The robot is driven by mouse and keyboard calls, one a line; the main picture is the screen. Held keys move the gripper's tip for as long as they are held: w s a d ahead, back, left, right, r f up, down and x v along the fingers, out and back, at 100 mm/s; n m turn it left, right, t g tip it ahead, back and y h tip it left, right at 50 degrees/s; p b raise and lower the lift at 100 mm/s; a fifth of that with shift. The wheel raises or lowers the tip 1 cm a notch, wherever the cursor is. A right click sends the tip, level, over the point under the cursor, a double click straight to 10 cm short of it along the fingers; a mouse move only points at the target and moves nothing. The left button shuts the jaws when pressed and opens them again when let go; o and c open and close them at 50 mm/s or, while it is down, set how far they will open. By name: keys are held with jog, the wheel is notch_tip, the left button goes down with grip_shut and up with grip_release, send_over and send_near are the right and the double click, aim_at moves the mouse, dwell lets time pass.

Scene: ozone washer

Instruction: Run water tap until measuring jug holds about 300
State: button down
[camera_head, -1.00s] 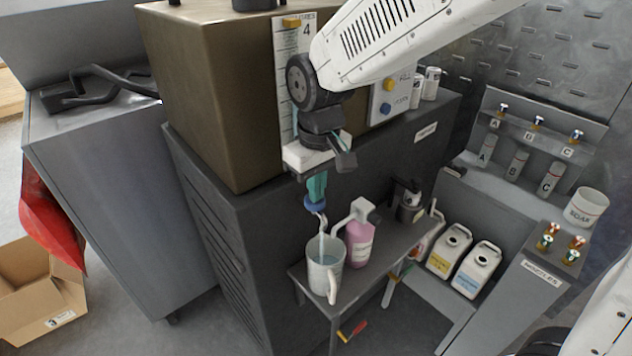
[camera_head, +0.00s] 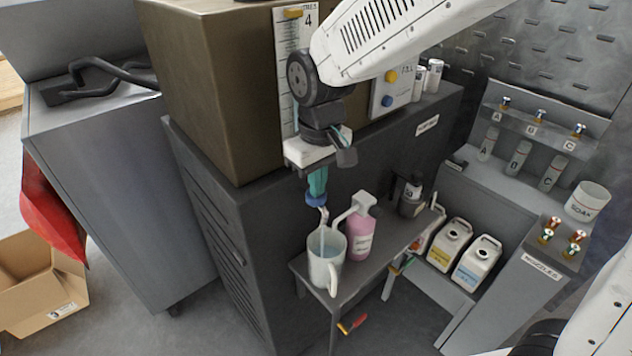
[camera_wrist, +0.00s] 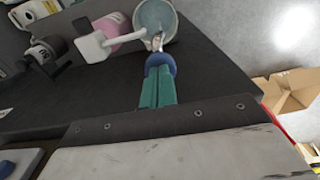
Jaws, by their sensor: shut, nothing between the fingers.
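The measuring jug (camera_head: 335,269) is a pale, see-through jug standing upright on a small dark shelf table, under the tap's spout. Bluish water shows inside it, also in the wrist view (camera_wrist: 168,12); its scale cannot be read. The water tap has a blue knob (camera_head: 316,199) and a short metal spout (camera_head: 323,216) over the jug's mouth.
A pink pump bottle (camera_head: 361,238) stands close beside the jug, its nozzle reaching towards it. A dark bottle (camera_head: 412,196) stands farther back on the shelf table (camera_head: 380,262). White canisters (camera_head: 477,262) sit lower right. A cardboard box (camera_head: 35,285) lies on the floor left.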

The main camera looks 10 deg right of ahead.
jog(key=shift+s+d+f, duration=0.1)
jog(key=shift+s+f, duration=0.1)
jog(key=shift+f, duration=0.15)
notch_tip(320, 180, up, 15)
jog(key=shift+f, duration=0.15)
jog(key=s+d+f+m, duration=0.2)
jog(key=s+d+m, duration=0.1)
jog(key=s+d, duration=0.6)
jog(key=s+d+f+m+t, duration=0.1)
jog(key=s+d+f+m, duration=0.2)
jog(key=s+d, duration=0.7)
jog(key=shift+s+d+f+m, duration=0.25)
jog(key=shift+d+m, duration=0.15)
jog(key=shift+d, duration=0.25)
